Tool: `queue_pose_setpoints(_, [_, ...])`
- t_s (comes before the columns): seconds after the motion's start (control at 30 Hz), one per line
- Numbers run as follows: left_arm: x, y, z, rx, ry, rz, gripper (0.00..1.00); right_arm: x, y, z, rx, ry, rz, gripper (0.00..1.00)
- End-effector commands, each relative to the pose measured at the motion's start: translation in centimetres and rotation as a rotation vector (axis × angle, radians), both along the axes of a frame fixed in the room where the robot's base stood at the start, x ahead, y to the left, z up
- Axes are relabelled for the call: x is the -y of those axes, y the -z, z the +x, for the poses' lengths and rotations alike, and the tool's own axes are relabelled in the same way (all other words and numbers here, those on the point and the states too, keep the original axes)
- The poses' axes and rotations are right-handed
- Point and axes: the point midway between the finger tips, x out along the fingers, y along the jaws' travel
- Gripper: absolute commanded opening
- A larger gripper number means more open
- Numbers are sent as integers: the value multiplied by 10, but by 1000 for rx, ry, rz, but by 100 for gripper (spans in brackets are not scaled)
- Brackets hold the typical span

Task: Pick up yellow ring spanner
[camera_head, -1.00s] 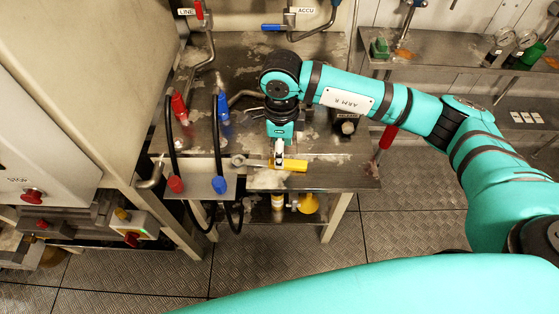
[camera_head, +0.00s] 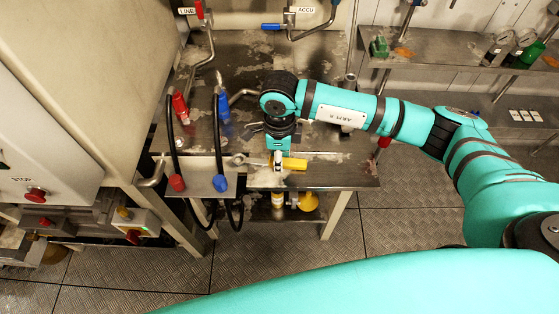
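The ring spanner lies on the steel bench, its yellow handle (camera_head: 294,164) pointing right and its grey ring end to the left. My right gripper (camera_head: 278,160) comes down from above at the left part of the yellow handle and hides some of it. The fingers are small and close to the spanner; I cannot tell whether they are open or closed on it. The spanner appears to rest on the bench top. My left gripper is not in view.
Red (camera_head: 179,108) and blue (camera_head: 223,108) hose fittings with black hoses stand left of the spanner. A yellow object (camera_head: 308,202) sits on the shelf below. A side bench (camera_head: 450,52) with gauges is at the upper right. The floor in front is clear.

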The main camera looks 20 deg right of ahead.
Motion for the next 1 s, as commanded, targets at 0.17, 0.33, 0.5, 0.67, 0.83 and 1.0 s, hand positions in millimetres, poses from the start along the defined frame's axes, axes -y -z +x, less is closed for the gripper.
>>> queue_pose_setpoints(0.17, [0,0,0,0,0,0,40,0,0,0,0,0,0,0])
queue_pose_setpoints(0.33, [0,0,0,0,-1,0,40,0,-1,0,1,0,1,0])
queue_pose_setpoints(0.5, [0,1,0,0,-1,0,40,0,-4,1,3,0,1,0])
queue_pose_setpoints(0.67, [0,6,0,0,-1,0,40,0,-16,1,4,0,1,0])
queue_pose_setpoints(0.83, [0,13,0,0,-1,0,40,-5,-35,-5,2,-5,2,0])
queue_pose_setpoints(1.0, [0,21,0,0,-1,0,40,-28,-37,-36,1,-9,2,0])
